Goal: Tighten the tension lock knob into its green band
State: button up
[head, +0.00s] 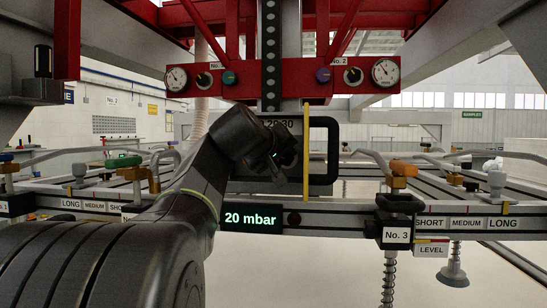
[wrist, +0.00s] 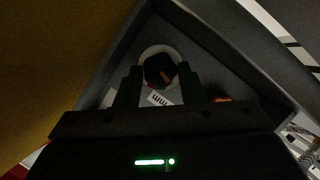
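In the head view my gripper (head: 285,155) is at the dark upright housing in the middle, and the knob is hidden there.
A dark grey angled frame (wrist: 225,55) surrounds the knob, with a small white label (wrist: 158,98) below it. In the head view a yellow rod (head: 306,150) and a black loop handle (head: 331,150) are just right of my gripper. A red gauge beam (head: 290,88) hangs above.

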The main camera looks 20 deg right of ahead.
jog(key=shift+c, duration=0.6)
jog(key=shift+r+m+y+p, duration=0.2)
jog(key=shift+m+y+p, duration=0.2)
jog(key=shift+m+p, duration=0.3)
jog(key=shift+d+f, duration=0.1)
jog(key=shift+f, duration=0.05)
jog(key=o, duration=1)
jog(key=shift+s, duration=0.1)
jog(key=v, duration=1.3)
jog(key=shift+s, duration=0.45)
